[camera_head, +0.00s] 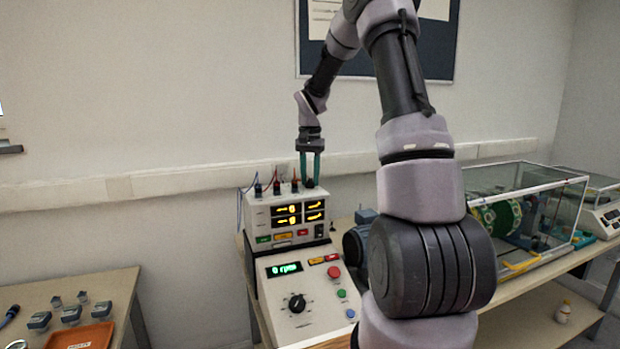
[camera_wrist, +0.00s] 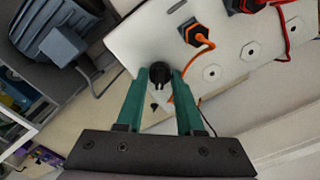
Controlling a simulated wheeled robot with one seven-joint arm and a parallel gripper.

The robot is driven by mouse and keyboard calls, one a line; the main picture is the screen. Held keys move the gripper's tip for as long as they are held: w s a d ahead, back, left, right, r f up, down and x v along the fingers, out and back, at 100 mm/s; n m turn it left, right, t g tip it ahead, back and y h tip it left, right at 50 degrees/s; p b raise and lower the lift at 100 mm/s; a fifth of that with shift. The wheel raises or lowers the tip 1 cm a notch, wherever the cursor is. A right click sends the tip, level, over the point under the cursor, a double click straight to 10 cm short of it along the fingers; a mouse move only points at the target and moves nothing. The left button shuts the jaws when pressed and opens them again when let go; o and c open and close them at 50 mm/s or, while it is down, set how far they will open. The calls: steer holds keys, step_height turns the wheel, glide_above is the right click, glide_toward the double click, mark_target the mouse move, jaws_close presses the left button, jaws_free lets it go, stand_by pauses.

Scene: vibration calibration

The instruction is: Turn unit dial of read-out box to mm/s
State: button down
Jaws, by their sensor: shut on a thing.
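The read-out box (camera_head: 261,216) is a pale box with lit yellow displays, standing behind the control panel. Its top (camera_wrist: 140,38) fills the upper part of the wrist view. A small black dial (camera_wrist: 162,71) sits near one corner of that top. My gripper (camera_head: 310,180) points straight down at the right end of the box top. In the wrist view the two green fingers of my gripper (camera_wrist: 160,78) are on either side of the dial, shut on it. The dial's pointer and unit marks cannot be read.
Plugs with orange and red cables (camera_wrist: 196,35) stand on the box top beside the dial. The sloped control panel (camera_head: 275,301) with a black knob and red button is in front. A clear-walled enclosure (camera_head: 525,205) stands right; a side table (camera_head: 115,285) is left.

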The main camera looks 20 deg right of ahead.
steer(key=n, duration=0.7)
steer(key=shift+n, duration=0.3)
steer(key=n, duration=0.4)
steer(key=shift+n, duration=2.1)
steer(key=c, duration=0.5)
jaws_free()
steer(key=shift+c, duration=0.2)
